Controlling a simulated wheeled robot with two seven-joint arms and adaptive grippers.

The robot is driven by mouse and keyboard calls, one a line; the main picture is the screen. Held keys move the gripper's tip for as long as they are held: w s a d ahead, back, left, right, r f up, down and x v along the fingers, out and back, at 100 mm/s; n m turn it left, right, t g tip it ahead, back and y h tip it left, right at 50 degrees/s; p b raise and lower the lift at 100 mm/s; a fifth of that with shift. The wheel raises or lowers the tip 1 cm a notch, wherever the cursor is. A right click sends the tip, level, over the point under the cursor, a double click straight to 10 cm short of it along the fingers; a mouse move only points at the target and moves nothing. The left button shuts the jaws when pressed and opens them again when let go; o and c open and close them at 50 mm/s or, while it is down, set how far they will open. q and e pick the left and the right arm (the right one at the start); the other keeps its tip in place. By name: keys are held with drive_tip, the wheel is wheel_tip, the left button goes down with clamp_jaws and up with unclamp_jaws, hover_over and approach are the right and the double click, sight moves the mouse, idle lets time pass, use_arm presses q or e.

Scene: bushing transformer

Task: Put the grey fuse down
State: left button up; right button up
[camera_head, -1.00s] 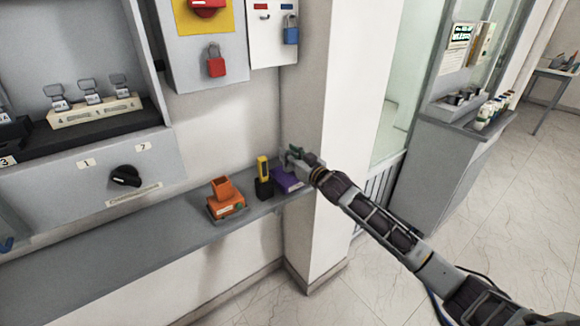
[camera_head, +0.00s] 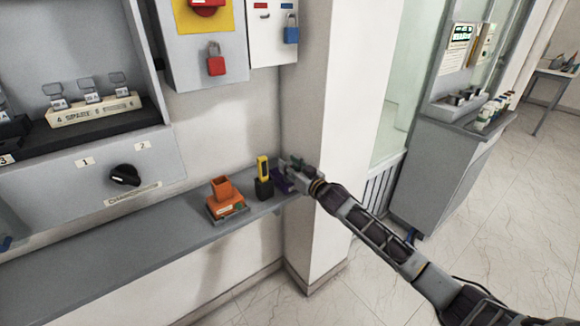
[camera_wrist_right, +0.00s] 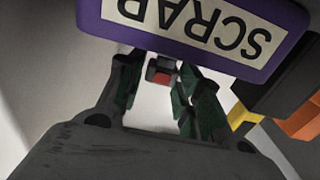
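My right gripper (camera_head: 288,168) is at the purple bin (camera_head: 284,183) on the right end of the grey shelf. In the right wrist view the bin (camera_wrist_right: 200,30) shows its SCRAP label upside down, and its edge hides the fingertips. The two green-padded fingers of the right gripper (camera_wrist_right: 160,75) stand some way apart. A small block with a grey top and a red face (camera_wrist_right: 162,73) shows between them; it may be the grey fuse. I cannot tell whether both fingers touch it. My left gripper is not in view.
A black and yellow device (camera_head: 264,180) stands just left of the bin. An orange container (camera_head: 223,197) stands further left on the shelf (camera_head: 110,246). The white pillar (camera_head: 335,100) is close to the gripper. The shelf's left stretch is clear.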

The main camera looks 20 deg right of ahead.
drive_tip(key=shift+o, duration=0.8)
drive_tip(key=shift+r, duration=0.2)
drive_tip(key=v, duration=1.2)
idle(5.8)
